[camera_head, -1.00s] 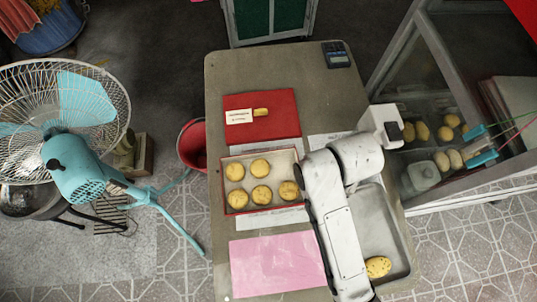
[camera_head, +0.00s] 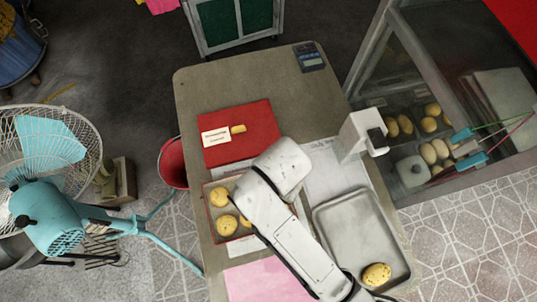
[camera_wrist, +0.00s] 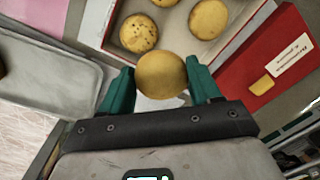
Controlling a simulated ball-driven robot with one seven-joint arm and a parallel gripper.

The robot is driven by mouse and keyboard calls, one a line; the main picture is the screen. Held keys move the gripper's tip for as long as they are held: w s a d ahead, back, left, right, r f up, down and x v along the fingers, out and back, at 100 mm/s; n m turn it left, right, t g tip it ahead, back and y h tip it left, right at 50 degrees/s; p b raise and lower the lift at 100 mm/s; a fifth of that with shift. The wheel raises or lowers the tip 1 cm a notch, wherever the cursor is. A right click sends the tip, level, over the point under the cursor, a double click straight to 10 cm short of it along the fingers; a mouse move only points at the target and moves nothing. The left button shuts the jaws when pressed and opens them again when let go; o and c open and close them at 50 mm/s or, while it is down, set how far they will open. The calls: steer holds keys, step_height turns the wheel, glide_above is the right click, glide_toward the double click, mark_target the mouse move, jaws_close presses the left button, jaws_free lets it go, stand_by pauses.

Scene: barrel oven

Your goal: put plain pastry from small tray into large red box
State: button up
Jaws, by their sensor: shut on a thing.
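My gripper (camera_wrist: 160,88) is shut on a plain round golden pastry (camera_wrist: 161,75), held between its two teal fingertips in the wrist view. It appears beside the near edge of an open red-edged box (camera_wrist: 116,28), whose height below it I cannot tell. The box holds several pastries, some speckled, some plain. In the head view my arm hides the gripper, the held pastry and much of this box (camera_head: 206,212). A grey metal tray (camera_head: 350,225) stands right of my arm with one speckled pastry (camera_head: 376,275) at its near end.
A closed red box (camera_head: 255,120) with a white label lies behind the open box. A pink sheet (camera_head: 262,280) lies in front. A glass cabinet (camera_head: 425,75) with pastries stands at right, a turquoise fan (camera_head: 50,215) at left.

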steer(key=w+f, duration=0.1)
steer(key=f, duration=0.1)
steer(key=w+a+f, duration=0.1)
steer(key=w+f, duration=0.2)
steer(key=shift+a+f, duration=0.15)
steer(key=shift+f, duration=1.75)
steer(key=shift+f, duration=0.15)
steer(key=o, duration=0.8)
steer(key=r, duration=1.2)
steer(key=shift+d+r+p, duration=0.2)
steer(key=shift+p, duration=0.1)
